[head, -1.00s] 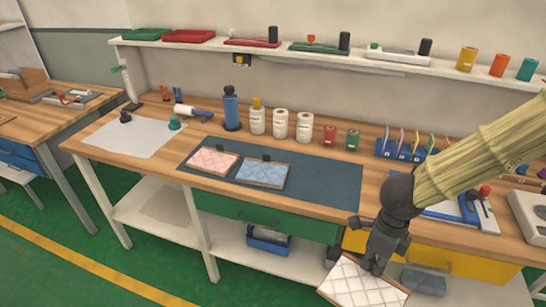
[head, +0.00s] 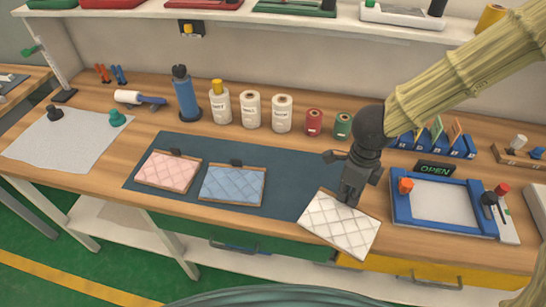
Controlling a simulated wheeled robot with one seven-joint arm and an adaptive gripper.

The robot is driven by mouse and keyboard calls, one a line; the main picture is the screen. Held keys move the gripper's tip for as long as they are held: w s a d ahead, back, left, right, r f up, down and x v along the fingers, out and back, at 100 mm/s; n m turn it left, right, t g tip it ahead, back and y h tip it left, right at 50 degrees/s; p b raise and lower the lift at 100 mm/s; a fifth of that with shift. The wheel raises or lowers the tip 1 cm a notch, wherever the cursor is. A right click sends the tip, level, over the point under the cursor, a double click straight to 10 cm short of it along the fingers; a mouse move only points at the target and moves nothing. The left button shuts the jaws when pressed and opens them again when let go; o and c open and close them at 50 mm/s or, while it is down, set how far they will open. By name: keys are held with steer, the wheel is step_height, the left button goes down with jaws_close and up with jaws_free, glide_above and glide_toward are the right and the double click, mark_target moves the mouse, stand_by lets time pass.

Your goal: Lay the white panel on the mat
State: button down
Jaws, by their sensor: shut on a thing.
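The white quilted panel (head: 338,226) with a brown edge is held by my gripper (head: 347,196) at its far edge. It shows over the mat's right end and the bench's front edge, tilted in the picture. I cannot tell whether it touches anything. The dark blue-grey mat (head: 290,171) lies on the wooden bench. A pink quilted panel (head: 168,171) and a blue quilted panel (head: 232,185) lie side by side on its left half, each with a dark clip at its back edge. The mat's right half is bare apart from the part hidden behind the white panel.
A blue-framed tray (head: 440,207) with an OPEN sign stands to the right. Bottles, white rolls (head: 250,109) and red and green spools (head: 314,121) line the back of the mat. A grey cloth (head: 62,139) lies at left. A shelf (head: 230,16) runs above.

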steer(key=w+a+p, duration=0.1)
steer(key=w, duration=0.4)
steer(key=w+a+f+p, duration=0.1)
steer(key=w+p, duration=0.1)
steer(key=w, duration=0.3)
steer(key=w+a+p, duration=0.1)
steer(key=w, duration=0.4)
steer(key=shift+w+f+p, duration=0.15)
steer(key=shift+w+p, duration=0.05)
steer(key=shift+p, duration=0.1)
steer(key=shift+w+f+p, duration=0.1)
steer(key=shift+f+p, duration=0.55)
steer(key=shift+f, duration=1.15)
steer(key=shift+f, duration=0.1)
steer(key=c, duration=2)
jaws_free()
steer(key=o, duration=0.4)
step_height(320, 180, up, 12)
steer(key=shift+r+b, duration=0.1)
steer(key=shift+b, duration=0.95)
